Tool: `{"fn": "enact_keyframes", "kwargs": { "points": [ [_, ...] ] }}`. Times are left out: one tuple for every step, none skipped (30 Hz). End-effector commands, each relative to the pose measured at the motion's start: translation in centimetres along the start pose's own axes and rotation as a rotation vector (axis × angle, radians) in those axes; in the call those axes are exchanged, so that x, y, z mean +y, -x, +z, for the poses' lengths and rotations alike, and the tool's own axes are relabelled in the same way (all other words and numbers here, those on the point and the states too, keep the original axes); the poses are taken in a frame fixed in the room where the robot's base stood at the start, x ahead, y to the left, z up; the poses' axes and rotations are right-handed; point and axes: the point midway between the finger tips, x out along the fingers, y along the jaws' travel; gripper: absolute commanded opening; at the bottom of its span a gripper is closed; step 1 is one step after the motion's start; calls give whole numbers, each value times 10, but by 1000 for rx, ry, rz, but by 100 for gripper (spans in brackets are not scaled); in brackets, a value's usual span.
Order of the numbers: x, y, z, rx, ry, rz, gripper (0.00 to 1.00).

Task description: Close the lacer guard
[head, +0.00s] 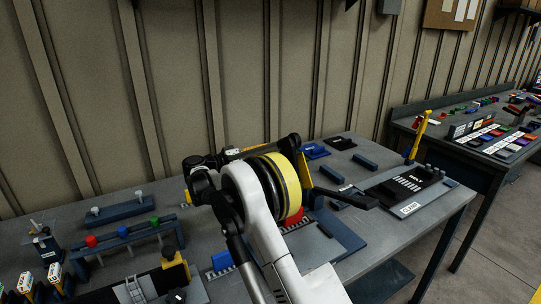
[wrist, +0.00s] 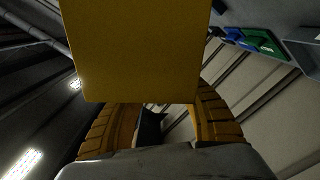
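A flat yellow panel (wrist: 135,50) fills the upper middle of the wrist view and hides what lies behind it. It looks like the lacer guard, but I cannot confirm this. My gripper (wrist: 164,108) shows below it, with two ridged orange-yellow fingers spread apart and a gap between them. The panel covers the fingertip area, so I cannot tell whether a finger touches it. In the head view my arm stands over the middle of the bench, and I cannot make out the fingers.
The grey bench (head: 130,268) carries a rack with red, blue and green knobs (head: 123,233) at left. A black clamp unit (head: 408,188) with an upright yellow lever (head: 417,135) stands at right. A second bench (head: 400,111) is farther right, and a ribbed wall (head: 170,90) is behind.

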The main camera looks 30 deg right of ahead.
Motion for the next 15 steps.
{"fn": "enact_keyframes", "kwargs": {
  "points": [
    [0,-5,1,-1,0,1,32],
    [0,-6,1,-1,0,1,32],
    [0,-8,0,-1,0,0,32],
    [0,-8,0,-1,0,0,32],
    [0,-9,0,0,0,0,32],
    [0,-9,0,0,0,0,32],
    [0,-9,0,0,0,0,32],
    [0,-9,0,0,0,0,32],
    [0,-9,0,0,0,0,32],
    [0,-9,0,0,0,0,32],
    [0,-9,0,0,0,0,32],
    [0,-9,0,0,0,0,28],
    [0,-9,0,0,0,0,19],
    [0,-9,0,0,0,0,10],
    [0,-9,0,0,0,0,0]
  ]
}}
